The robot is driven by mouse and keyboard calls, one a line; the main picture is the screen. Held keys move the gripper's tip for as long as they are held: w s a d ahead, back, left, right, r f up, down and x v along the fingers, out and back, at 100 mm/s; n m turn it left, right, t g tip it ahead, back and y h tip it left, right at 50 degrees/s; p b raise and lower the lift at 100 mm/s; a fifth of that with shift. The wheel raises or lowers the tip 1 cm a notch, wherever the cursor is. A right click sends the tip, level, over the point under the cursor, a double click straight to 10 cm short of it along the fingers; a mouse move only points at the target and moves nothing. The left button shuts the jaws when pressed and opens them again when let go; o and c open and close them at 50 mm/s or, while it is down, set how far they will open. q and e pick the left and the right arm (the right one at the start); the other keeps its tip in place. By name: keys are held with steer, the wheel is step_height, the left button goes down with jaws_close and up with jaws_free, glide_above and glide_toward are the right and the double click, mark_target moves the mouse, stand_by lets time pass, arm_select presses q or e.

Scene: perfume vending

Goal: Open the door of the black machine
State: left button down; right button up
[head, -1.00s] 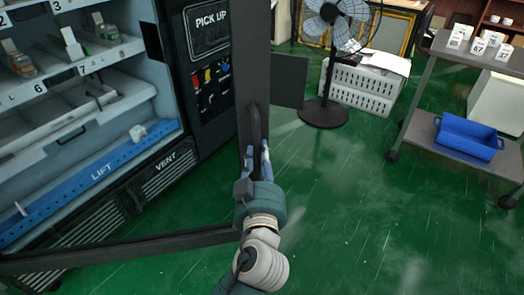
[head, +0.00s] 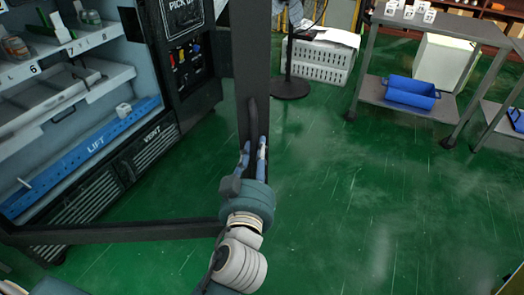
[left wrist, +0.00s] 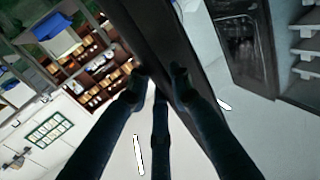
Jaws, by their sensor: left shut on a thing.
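The black machine (head: 185,92) stands at the left in the head view, with its front uncovered. Its dark-framed door (head: 253,50) stands swung out from the cabinet. The door's bottom rail (head: 110,233) runs across the lower left. My left gripper (head: 253,150) is shut on the dark vertical door handle (head: 252,112), on the frame's free edge. In the left wrist view, the fingers (left wrist: 158,85) close at the dark door frame (left wrist: 150,35), and their exact contact is hard to see. My right gripper is not in view.
Inside the machine are shelves and a blue lift bar (head: 85,160). A white crate (head: 320,62) and the fan's base (head: 290,88) stand behind the door. The green floor at right is clear.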

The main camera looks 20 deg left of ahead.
arm_select(q)
steer(key=shift+s+r, duration=0.2)
steer(key=shift+s, duration=0.05)
steer(key=c, duration=1.6)
jaws_free()
steer(key=shift+f, duration=0.15)
steer(key=shift+s+d, duration=0.25)
steer(key=shift+s, duration=1)
steer(key=shift+s+d, duration=0.2)
steer(key=shift+s, duration=1)
steer(key=shift+s+d, duration=0.25)
steer(key=shift+s, duration=1)
